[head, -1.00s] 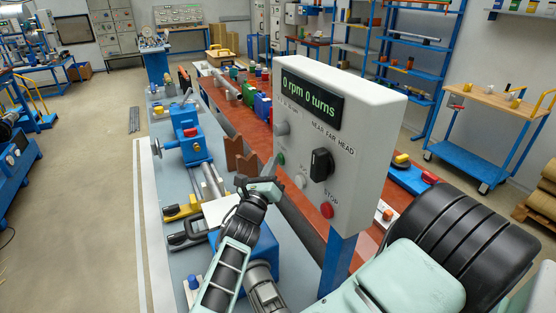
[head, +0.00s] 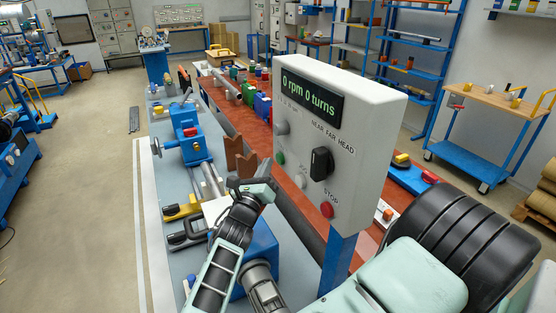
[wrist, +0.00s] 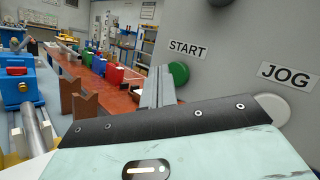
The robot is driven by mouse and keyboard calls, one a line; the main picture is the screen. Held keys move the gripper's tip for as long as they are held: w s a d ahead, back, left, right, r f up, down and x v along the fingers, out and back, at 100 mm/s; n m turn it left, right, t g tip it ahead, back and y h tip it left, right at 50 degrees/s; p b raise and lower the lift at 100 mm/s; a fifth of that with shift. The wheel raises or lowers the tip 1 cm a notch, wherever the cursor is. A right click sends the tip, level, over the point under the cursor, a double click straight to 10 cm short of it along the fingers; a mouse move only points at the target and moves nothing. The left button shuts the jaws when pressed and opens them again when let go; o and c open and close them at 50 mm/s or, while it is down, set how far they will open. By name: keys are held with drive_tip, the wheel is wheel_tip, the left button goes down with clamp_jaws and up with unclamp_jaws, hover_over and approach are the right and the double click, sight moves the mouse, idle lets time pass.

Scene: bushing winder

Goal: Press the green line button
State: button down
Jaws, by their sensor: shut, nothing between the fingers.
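The green button (head: 280,158) is on the front of the grey control box (head: 350,115), at the left side. In the wrist view the green button (wrist: 178,74) is round, beside the START label. My gripper (head: 264,171) is just left of the box, below the green button in the picture. In the wrist view its shut, empty grey fingers (wrist: 158,88) point toward the green button and overlap its left edge in the picture. I cannot tell whether they touch it. The box display (head: 311,99) reads 0 rpm 0 turns.
A white JOG button (wrist: 272,108) is close to the right of my gripper. A black selector (head: 320,164) and red STOP button (head: 327,209) are further right on the box. The red-brown bench (head: 255,130) runs behind; a blue tailstock (head: 190,135) stands left.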

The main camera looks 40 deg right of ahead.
drive_tip(key=a, duration=0.2)
drive_tip(key=w+a+b, duration=0.1)
drive_tip(key=a, duration=0.2)
idle(1.1)
